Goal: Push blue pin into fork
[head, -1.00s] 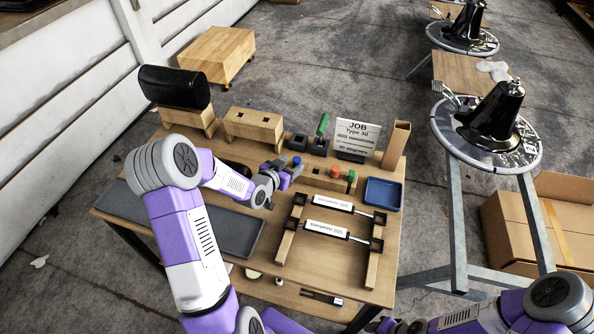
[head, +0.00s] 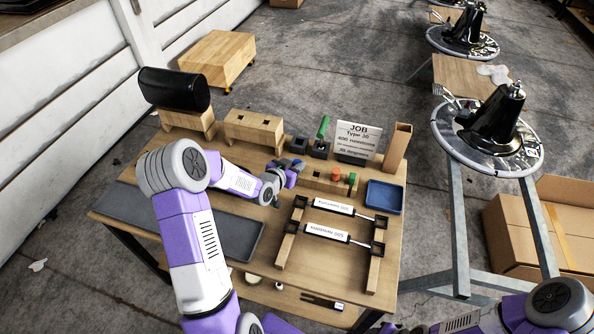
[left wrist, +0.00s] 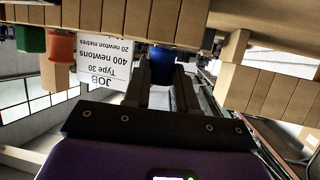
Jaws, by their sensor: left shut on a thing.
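The blue pin (left wrist: 160,66) shows in the left wrist view between the two fingers of my left gripper (left wrist: 161,82). In the head view my left gripper (head: 285,171) is over the back middle of the table, beside the wooden block with holes. It is shut on the blue pin, whose blue also shows there (head: 298,163). The pin's lower end is hidden. A grey pronged, fork-like piece (head: 442,92) stands on the rim of the round base at right. A dark forked piece (head: 322,301) lies on the lower shelf. My right gripper is out of view.
The wooden block (head: 318,183) holds an orange pin (head: 336,174) and a green pin (head: 352,178). A JOB sign (head: 358,139), a blue tray (head: 384,197) and a frame with two white cylinders (head: 326,233) are near. A grey mat (head: 230,237) lies front left.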

